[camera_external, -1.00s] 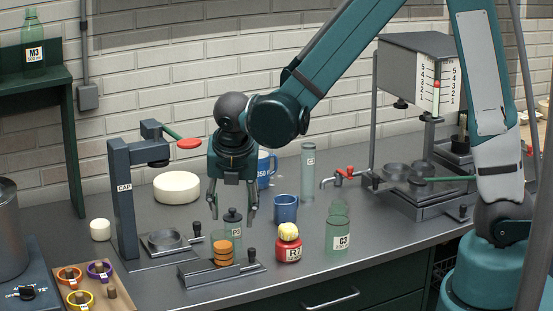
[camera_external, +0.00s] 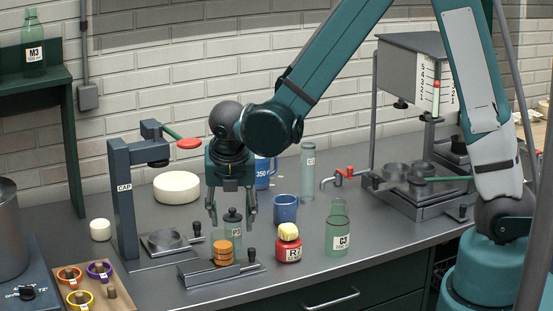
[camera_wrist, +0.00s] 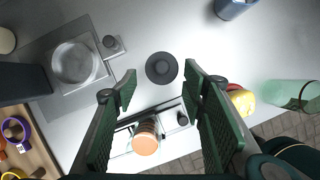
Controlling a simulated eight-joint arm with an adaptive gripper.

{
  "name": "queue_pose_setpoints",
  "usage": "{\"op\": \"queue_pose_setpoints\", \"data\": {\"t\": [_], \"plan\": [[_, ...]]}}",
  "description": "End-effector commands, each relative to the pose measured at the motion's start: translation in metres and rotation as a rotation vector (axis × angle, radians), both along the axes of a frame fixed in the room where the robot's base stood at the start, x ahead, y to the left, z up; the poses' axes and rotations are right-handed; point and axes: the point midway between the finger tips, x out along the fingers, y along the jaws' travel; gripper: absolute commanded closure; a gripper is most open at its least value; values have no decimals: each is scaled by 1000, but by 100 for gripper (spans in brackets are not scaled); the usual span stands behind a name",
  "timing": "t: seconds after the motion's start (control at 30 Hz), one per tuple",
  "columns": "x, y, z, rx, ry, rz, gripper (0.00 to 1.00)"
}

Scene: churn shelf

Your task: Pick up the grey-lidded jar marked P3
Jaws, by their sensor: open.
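The jar marked P3 (camera_external: 233,232) is green glass with a dark grey knobbed lid. It stands upright on the counter behind the orange stack, which hides part of its base. In the wrist view its round lid (camera_wrist: 161,68) shows from above, between and just beyond my finger pads. My gripper (camera_external: 231,217) is open and points down over the jar, with one finger on each side of the lid. The open pads also show in the wrist view (camera_wrist: 160,95). I cannot tell whether either finger touches the jar.
A slotted metal holder (camera_external: 200,279) with an orange stack (camera_external: 223,252) stands just in front. A red jar (camera_external: 289,250) and bottle C3 (camera_external: 338,238) are to the right, a blue cup (camera_external: 285,209) behind right. The CAP press (camera_external: 124,205) stands left.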

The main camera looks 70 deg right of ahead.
Motion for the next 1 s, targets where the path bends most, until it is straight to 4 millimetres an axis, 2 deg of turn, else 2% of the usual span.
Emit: {"op": "queue_pose_setpoints", "data": {"t": [0.2, 0.67, 1.0], "plan": [[1, -4, -9, 0, 0, -1, 58], [2, -5, -13, 0, 0, -1, 58], [4, -16, -37, 0, 1, -1, 58]]}}
